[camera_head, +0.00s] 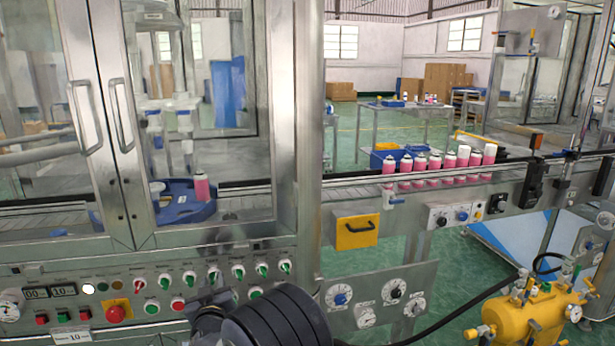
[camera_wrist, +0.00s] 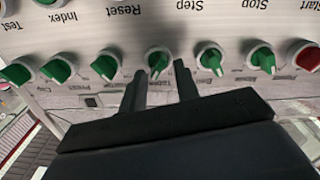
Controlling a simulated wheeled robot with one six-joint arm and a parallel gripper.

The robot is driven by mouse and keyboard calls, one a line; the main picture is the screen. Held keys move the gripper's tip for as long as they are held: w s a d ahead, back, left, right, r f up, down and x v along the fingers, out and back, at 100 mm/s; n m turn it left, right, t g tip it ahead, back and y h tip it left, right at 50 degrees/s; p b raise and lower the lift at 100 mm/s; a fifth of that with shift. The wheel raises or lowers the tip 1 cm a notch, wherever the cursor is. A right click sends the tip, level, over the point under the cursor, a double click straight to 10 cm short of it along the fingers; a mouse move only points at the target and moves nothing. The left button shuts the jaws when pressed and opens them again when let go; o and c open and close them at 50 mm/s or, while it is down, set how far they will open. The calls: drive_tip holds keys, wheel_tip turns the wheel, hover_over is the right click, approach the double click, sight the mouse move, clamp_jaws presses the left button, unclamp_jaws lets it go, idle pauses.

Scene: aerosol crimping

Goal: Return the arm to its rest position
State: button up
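My gripper (camera_wrist: 161,75) shows in the wrist view with its two dark fingers apart. A green selector knob (camera_wrist: 158,61) shows between and just beyond the fingertips, with visible space on both sides; I cannot tell the exact depth between them. In the head view my dark rounded arm part (camera_head: 275,320) rises at the bottom middle, in front of the lower edge of the control panel (camera_head: 230,278). My fingers do not show in that view.
The panel carries a row of green knobs and a red button (camera_head: 116,313). Glass doors (camera_head: 95,120) stand above it. Pink cans (camera_head: 420,171) line the conveyor at right. A yellow tank (camera_head: 530,315) with valves stands at lower right, and a black hose (camera_head: 465,310) runs to it.

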drive_tip(key=n+p, duration=0.3)
drive_tip(key=p, duration=0.1)
drive_tip(key=shift+a+r, duration=0.1)
drive_tip(key=shift+r, duration=0.1)
drive_tip(key=b+v, duration=0.1)
drive_tip(key=v, duration=0.7)
drive_tip(key=shift+f, duration=0.25)
